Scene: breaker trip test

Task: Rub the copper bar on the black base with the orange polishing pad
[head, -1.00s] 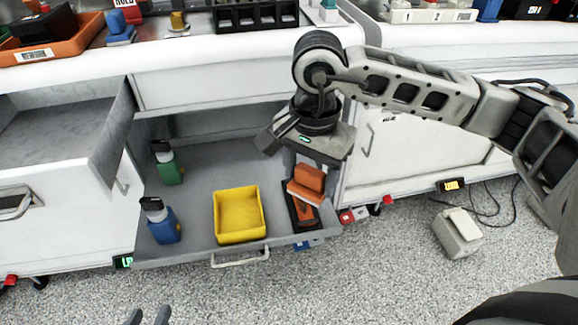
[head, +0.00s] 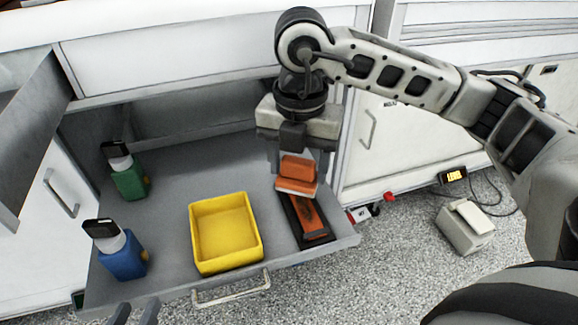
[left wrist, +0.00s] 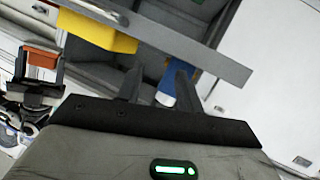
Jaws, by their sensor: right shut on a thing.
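The copper bar (head: 314,222), with a dark patch on it, lies on the black base (head: 322,240) at the right side of the open drawer. The orange polishing pad (head: 297,168) has a pale underside layer. My right gripper (head: 298,163) is shut on the pad and holds it over the far end of the bar, hiding that end. I cannot tell whether pad and bar touch. My left gripper (head: 136,312) is at the bottom edge of the head view, in front of the drawer; it is open and empty in the left wrist view (left wrist: 157,82).
The grey drawer (head: 180,165) also holds a yellow tray (head: 226,265), a green bottle (head: 130,182) and a blue bottle (head: 122,258). Its handle (head: 232,290) is at the front. A pale box (head: 465,228) with a cable stands on the floor at right.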

